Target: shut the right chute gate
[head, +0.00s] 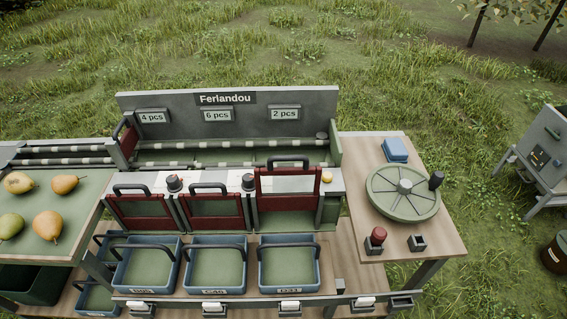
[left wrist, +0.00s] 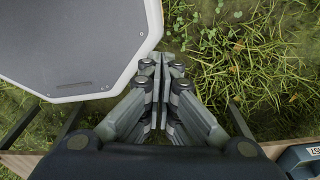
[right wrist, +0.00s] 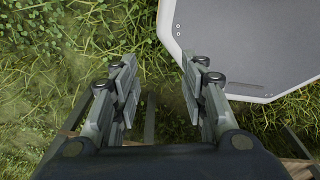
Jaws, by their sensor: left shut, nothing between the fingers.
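The right chute gate (head: 289,182) is a dark red frame with a black handle on top. It stands raised, higher than the other two gates, with an opening below it. The left gate (head: 145,206) and the middle gate (head: 211,206) sit lower in their chutes. My left gripper (left wrist: 162,64) is shut and empty in the left wrist view, over grass. My right gripper (right wrist: 157,66) is open and empty in the right wrist view, also over grass. Neither gripper shows in the head view, and both are away from the gates.
Blue crates with dark handles stand below the chutes, the right one (head: 318,268) under the raised gate. Dark-capped posts (head: 248,181) stand between gates. A side table at right holds a round green wheel (head: 403,209) and a blue box (head: 395,149). Pears lie on the left tray (head: 76,208).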

